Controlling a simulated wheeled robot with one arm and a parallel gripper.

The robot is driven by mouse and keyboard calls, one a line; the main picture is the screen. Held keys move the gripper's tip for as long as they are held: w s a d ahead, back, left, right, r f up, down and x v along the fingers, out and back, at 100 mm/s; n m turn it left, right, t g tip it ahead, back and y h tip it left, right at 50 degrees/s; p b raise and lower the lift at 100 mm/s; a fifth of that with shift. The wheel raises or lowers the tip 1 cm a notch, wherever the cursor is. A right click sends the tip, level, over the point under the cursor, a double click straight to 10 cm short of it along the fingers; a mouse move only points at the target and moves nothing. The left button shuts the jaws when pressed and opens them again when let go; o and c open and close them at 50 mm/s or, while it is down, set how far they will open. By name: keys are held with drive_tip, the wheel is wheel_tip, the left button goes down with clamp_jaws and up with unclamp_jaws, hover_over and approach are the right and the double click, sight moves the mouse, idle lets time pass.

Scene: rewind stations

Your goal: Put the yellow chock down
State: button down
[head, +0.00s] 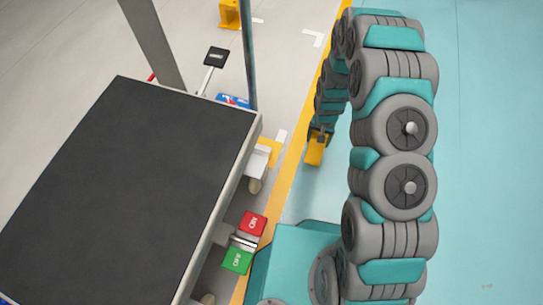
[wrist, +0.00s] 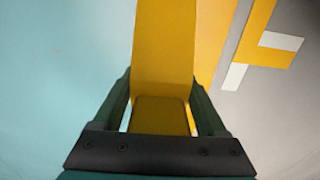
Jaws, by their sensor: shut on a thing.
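The yellow chock (head: 315,151) is held at the end of my arm in the head view, beside the yellow floor line. My gripper (head: 320,131) is shut on it. In the wrist view the yellow chock (wrist: 165,50) fills the middle, between the two dark green fingers of my gripper (wrist: 163,105). I cannot tell from these views how high the chock is above the floor.
A black-topped table (head: 125,190) stands to the left. Red and green pedals (head: 253,223) sit beside it. Another yellow object (head: 229,13) stands at the top. The teal floor (head: 490,150) at right is clear.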

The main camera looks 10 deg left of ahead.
drive_tip(key=shift+a+f, duration=0.3)
drive_tip(key=shift+f, duration=0.1)
drive_tip(key=b, duration=0.1)
hover_over(274, 146)
drive_tip(key=shift+w+d+f, duration=0.1)
drive_tip(key=shift+f, duration=2.4)
unclamp_jaws()
drive_tip(key=shift+f, duration=0.15)
wheel_tip(274, 146, up, 12)
drive_tip(key=shift+r+p, duration=0.2)
drive_tip(key=shift+p, duration=0.1)
